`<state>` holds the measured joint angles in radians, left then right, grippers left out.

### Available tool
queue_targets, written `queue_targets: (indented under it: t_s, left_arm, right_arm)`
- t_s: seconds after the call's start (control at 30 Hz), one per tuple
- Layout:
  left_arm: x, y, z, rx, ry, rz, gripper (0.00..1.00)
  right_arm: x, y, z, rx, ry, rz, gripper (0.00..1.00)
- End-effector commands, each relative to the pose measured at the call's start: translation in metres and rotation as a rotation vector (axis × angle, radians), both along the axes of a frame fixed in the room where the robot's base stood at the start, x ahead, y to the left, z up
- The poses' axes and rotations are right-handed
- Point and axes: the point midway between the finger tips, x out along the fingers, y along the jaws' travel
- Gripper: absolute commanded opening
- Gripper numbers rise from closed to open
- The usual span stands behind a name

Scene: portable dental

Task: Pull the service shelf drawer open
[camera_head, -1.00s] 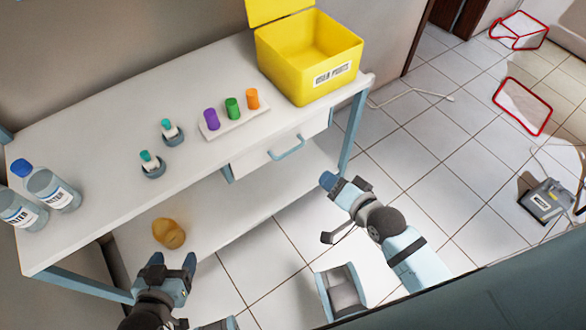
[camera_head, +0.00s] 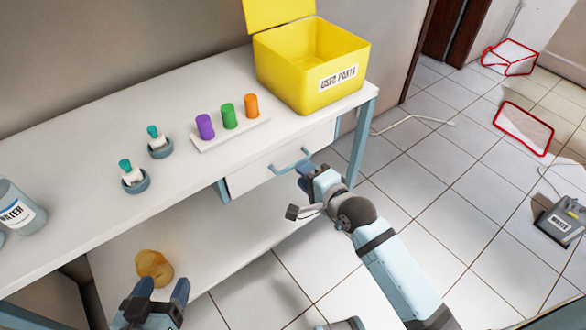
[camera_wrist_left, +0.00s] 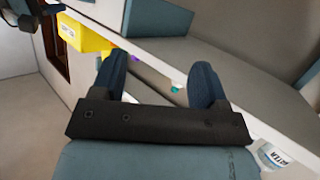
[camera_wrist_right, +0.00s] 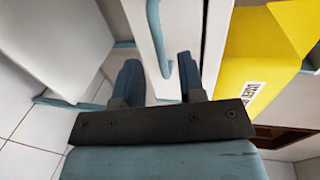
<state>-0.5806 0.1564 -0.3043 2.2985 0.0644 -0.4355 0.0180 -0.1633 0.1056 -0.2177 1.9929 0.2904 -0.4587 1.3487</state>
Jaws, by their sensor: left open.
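The white service shelf drawer (camera_head: 252,178) hangs under the right part of the white tabletop and looks shut. Its blue-grey bar handle (camera_head: 290,160) is on the front. My right gripper (camera_head: 308,170) is open at the handle's right end. In the right wrist view, the handle (camera_wrist_right: 166,68) lies between the two spread fingers (camera_wrist_right: 158,82), ahead of the palm; contact cannot be told. My left gripper (camera_head: 160,292) is open and empty, low at the left, near the lower shelf; its spread fingers (camera_wrist_left: 157,82) also show in the left wrist view.
On the table (camera_head: 90,125) stand a yellow bin (camera_head: 290,70), a white rack (camera_head: 232,134) with coloured cylinders, two small teal-topped holders and a water bottle (camera_head: 22,208). A tan lump (camera_head: 153,267) lies on the lower shelf.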

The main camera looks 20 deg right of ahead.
Motion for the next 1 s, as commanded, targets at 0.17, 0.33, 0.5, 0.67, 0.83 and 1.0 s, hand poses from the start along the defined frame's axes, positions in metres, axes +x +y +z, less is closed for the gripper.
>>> queue_targets:
  t_s: [0.17, 0.33, 0.5, 0.67, 0.83, 1.0]
  left_arm:
    - [0.005, -0.006, 0.012, -0.037, -0.068, -0.01, 0.68]
    - [0.008, -0.011, 0.022, -0.061, -0.104, -0.018, 0.68]
    - [0.008, -0.013, 0.025, -0.07, -0.117, -0.02, 0.68]
    - [0.008, -0.012, 0.025, -0.07, -0.116, -0.02, 0.68]
    - [0.008, -0.012, 0.025, -0.068, -0.114, -0.019, 0.68]
    - [0.008, -0.012, 0.024, -0.067, -0.113, -0.018, 0.68]
  right_arm:
    - [0.029, 0.01, -0.008, -0.001, -0.001, 0.0, 0.37]
    - [0.043, 0.016, -0.011, -0.001, 0.0, 0.0, 0.37]
    - [0.046, 0.017, -0.011, -0.002, 0.002, 0.0, 0.37]
    - [0.046, 0.017, -0.011, -0.002, 0.002, 0.0, 0.37]
    - [0.046, 0.017, -0.011, -0.001, 0.001, 0.0, 0.02]
    - [0.046, 0.017, -0.011, -0.002, 0.002, 0.0, 0.0]
